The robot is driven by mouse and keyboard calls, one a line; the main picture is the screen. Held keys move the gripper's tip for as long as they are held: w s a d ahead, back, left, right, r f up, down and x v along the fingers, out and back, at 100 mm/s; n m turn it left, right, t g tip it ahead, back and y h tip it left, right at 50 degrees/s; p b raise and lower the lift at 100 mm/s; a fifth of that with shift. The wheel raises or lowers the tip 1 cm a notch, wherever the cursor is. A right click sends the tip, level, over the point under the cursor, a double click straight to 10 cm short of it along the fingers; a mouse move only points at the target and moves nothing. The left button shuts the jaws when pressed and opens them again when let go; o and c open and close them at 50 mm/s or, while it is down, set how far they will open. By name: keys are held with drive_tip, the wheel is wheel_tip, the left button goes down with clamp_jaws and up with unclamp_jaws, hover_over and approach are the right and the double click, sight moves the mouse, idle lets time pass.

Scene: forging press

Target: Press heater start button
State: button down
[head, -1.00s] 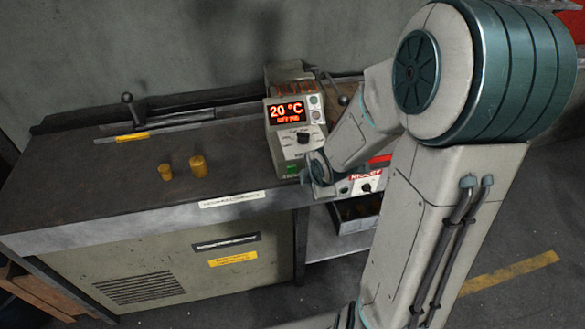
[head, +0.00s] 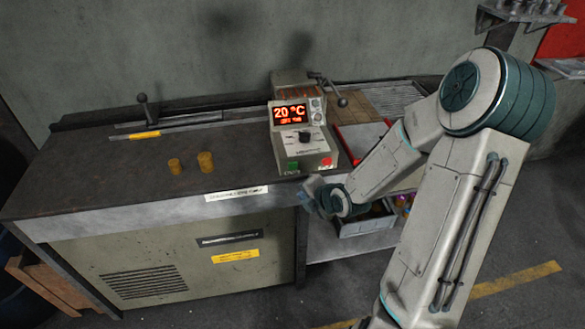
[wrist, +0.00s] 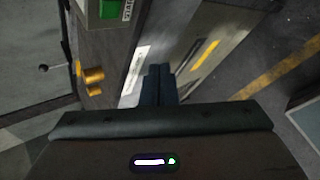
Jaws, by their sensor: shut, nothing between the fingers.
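The heater control box (head: 299,140) stands at the right end of the dark bench. Its display reads 20 °C in orange, with a black knob below. A green button (head: 292,168) is at the lower left of its front and a red button (head: 326,162) at the lower right. The green button also shows at the top of the wrist view (wrist: 110,8). My gripper (head: 306,192) is just below and in front of the box, apart from both buttons. In the wrist view its dark fingers (wrist: 158,84) are together, with nothing between them.
Two brass cylinders (head: 205,162) stand on the bench (head: 100,170) left of the box. A red-rimmed tray (head: 365,139) lies right of the box. A grey bin (head: 365,223) sits on a lower shelf under my arm. Open floor lies at the lower right.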

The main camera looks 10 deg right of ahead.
drive_tip(key=shift+w, duration=0.15)
approach(292, 170)
drive_tip(key=shift+w+a+f, duration=0.35)
drive_tip(key=shift+w+f, duration=0.1)
drive_tip(key=shift+f, duration=0.3)
drive_tip(key=shift+w+a+f, duration=0.35)
drive_tip(key=shift+w+f, duration=0.1)
drive_tip(key=shift+f, duration=0.25)
drive_tip(key=shift+w+a+f, duration=0.3)
drive_tip(key=shift+w+f, duration=0.1)
drive_tip(key=shift+f, duration=0.35)
drive_tip(key=shift+w, duration=0.1)
drive_tip(key=shift+w+b, duration=0.3)
drive_tip(key=shift+w, duration=0.05)
drive_tip(key=shift+w, duration=0.4)
idle(0.9)
drive_tip(key=shift+s, duration=0.1)
drive_tip(key=shift+s+b, duration=0.3)
drive_tip(key=shift+s, duration=0.4)
